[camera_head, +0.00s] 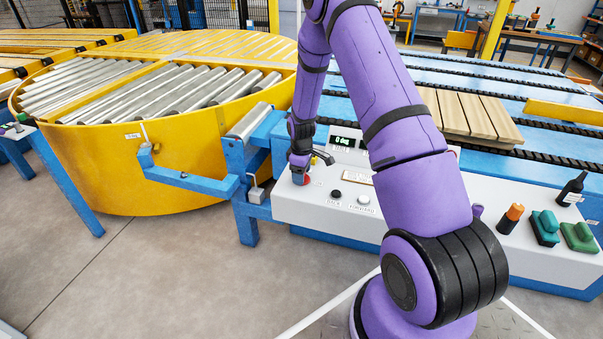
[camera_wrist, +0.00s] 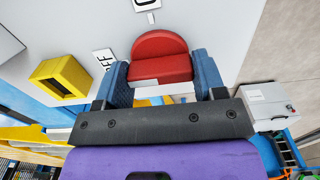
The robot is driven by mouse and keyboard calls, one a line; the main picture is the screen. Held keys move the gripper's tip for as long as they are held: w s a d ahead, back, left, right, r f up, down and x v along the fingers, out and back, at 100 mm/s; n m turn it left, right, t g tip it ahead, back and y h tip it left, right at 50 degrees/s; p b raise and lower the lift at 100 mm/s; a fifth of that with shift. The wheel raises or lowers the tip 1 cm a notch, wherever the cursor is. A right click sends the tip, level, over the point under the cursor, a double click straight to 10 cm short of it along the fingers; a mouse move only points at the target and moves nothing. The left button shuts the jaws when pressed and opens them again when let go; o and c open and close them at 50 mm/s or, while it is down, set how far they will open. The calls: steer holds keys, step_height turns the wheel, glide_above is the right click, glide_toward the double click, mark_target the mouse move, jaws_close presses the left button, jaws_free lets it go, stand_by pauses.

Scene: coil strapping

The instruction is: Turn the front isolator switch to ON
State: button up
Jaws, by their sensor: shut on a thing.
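The isolator switch is a red rounded knob (camera_wrist: 160,52) on a light panel in the wrist view. My gripper (camera_wrist: 161,80) has its blue fingers on both sides of the knob, shut on it. An OFF label (camera_wrist: 104,58) is beside the knob, and another label (camera_wrist: 146,4), cut off by the frame edge, is above it. In the head view my gripper (camera_head: 301,167) points down at the left end of the white control panel (camera_head: 330,211); only a bit of the red knob (camera_head: 305,181) shows there, the rest being hidden by the gripper.
A display reading 0 deg (camera_head: 343,141) and black and white buttons (camera_head: 363,200) are near my gripper. A yellow roller turntable (camera_head: 130,165) stands left. Wooden boards (camera_head: 465,112) lie on the conveyor behind. A bottle (camera_head: 573,188) and coloured items (camera_head: 545,228) stand on the panel's right end.

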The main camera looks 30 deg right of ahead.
steer(key=shift+m, duration=0.3)
steer(key=m, duration=0.3)
steer(key=shift+m, duration=0.3)
steer(key=m, duration=0.4)
steer(key=shift+m, duration=0.3)
steer(key=m, duration=0.4)
steer(key=shift+m, duration=2.5)
steer(key=o, duration=0.9)
steer(key=shift+r, duration=0.1)
